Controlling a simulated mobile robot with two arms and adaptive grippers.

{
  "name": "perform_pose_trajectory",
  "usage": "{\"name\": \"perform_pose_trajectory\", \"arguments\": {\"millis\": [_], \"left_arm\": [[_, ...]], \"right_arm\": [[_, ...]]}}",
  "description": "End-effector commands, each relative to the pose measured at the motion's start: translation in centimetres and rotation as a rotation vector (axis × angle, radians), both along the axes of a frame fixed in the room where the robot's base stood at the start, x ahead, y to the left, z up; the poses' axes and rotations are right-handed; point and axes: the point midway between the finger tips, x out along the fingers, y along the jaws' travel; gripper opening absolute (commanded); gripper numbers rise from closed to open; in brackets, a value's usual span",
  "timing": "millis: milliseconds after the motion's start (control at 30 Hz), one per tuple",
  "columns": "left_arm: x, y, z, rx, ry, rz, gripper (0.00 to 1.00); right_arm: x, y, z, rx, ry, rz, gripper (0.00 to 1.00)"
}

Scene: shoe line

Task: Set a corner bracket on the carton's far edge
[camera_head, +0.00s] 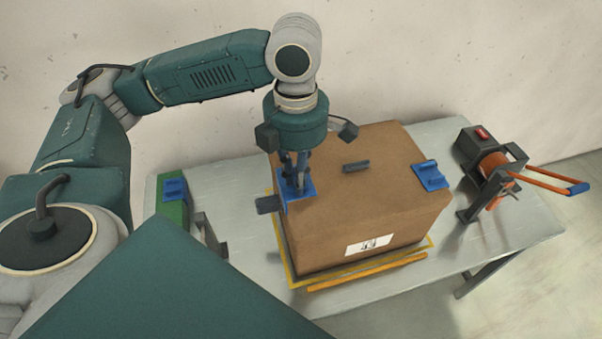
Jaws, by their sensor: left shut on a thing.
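The brown carton (385,210) stands on the grey table, with a white label on its front side. My left gripper (300,184) points down at the carton's left top edge and is shut on a blue corner bracket (307,187). That bracket is at the edge; the gripper partly hides it, and I cannot tell whether it is fully seated. A second blue bracket (430,175) sits on the carton's right top edge. A third blue bracket (174,189) lies at the green holder on the left. My right gripper is not in view.
A small dark bar (356,166) lies on the carton top. A yellow outline (433,238) surrounds the carton's base, with an orange strip (367,273) in front. A strapping tool (490,168) with orange handles stands at right. The green holder (174,212) is at left.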

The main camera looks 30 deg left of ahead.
Motion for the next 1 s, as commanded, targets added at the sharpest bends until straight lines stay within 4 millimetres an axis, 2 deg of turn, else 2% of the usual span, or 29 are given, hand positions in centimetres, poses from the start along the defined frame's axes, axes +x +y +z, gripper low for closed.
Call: {"name": "perform_pose_trajectory", "arguments": {"millis": [267,667,1000], "left_arm": [[0.0,0.0,-2.1,0.001,-0.001,0.003,0.0],[0.0,0.0,-5.4,0.001,-0.001,0.004,0.0],[0.0,0.0,-8.2,0.0,0.001,0.004,0.0]], "right_arm": [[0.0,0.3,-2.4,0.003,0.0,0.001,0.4],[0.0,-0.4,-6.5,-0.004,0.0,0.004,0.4],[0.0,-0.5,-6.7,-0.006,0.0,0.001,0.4]]}}
